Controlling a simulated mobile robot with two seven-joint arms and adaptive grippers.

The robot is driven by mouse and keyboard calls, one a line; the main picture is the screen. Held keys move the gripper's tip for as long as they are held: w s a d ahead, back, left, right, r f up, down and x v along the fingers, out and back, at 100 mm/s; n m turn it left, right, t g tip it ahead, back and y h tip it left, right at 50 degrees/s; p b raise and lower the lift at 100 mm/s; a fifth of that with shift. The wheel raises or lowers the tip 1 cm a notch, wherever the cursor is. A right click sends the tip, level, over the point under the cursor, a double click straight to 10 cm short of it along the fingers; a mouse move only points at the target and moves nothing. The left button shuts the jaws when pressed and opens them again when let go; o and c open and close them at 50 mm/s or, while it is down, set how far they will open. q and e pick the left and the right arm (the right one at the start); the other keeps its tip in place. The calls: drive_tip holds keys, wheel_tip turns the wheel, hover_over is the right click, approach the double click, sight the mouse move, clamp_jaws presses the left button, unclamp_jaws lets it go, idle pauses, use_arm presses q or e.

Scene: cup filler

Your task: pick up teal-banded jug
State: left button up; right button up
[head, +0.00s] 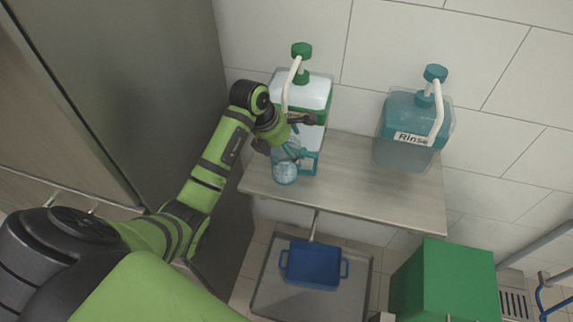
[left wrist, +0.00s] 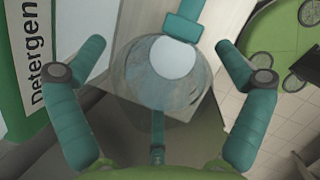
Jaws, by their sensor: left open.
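The teal-banded jug (head: 285,173) is a clear vessel with a teal handle. It stands at the front left of the wall shelf (head: 400,200). My left gripper (head: 284,134) is over the jug's back part and hides some of it. In the left wrist view the jug (left wrist: 165,80) lies between the two spread teal fingers of the left gripper (left wrist: 158,55). Gaps show on both sides, so the fingers look apart from it. A teal part of the jug shows at the top of that view. My right gripper is not in view.
A white and green detergent dispenser (head: 313,92) stands close behind the jug. A teal dispenser marked Rinse (head: 408,122) stands farther right. Below are a blue tub (head: 313,268) on a grey tray (head: 268,300) and a green box (head: 455,282). The shelf's middle front is clear.

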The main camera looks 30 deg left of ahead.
use_arm(q)
drive_tip(key=shift+r, duration=0.1)
drive_tip(key=c, duration=1.4)
drive_tip(key=shift+c, duration=0.2)
